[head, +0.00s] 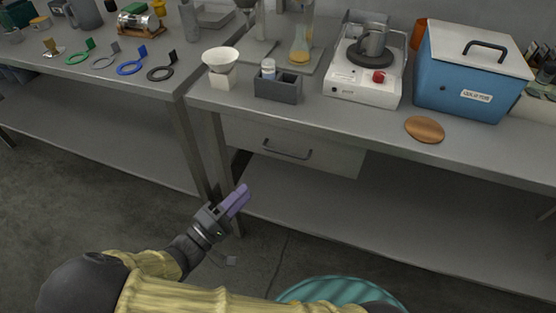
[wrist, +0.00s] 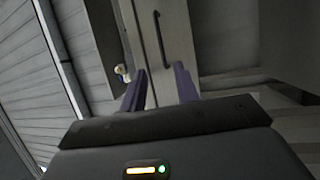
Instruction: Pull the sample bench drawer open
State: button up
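The sample bench drawer (head: 293,148) has a light grey front below the bench top and looks shut. Its dark bar handle (head: 287,149) runs across the front. In the wrist view the drawer front (wrist: 178,45) stands ahead with the handle (wrist: 161,38) turned near vertical, beyond the fingertips. My gripper (head: 241,194) with purple fingers is in front of and below the drawer, left of the handle, apart from it. In the wrist view my gripper (wrist: 158,78) has its two fingers spread with nothing between them.
The bench top (head: 300,115) holds a dark rack (head: 278,87), a white hotplate (head: 364,90), a blue cooler box (head: 469,82) and a brown oval object (head: 425,129). A bench leg (head: 229,180) stands left of the drawer. A teal round object (head: 342,291) is at the bottom. Floor lies open before the bench.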

jog(key=b+x, duration=0.1)
jog(key=x, duration=1.2)
jog(key=shift+w+b, duration=0.15)
jog(key=shift+b, duration=0.15)
jog(key=shift+d+r, duration=0.1)
jog(key=shift+d, duration=0.05)
jog(key=shift+w, duration=0.1)
jog(key=c, duration=0.6)
grip_shut()
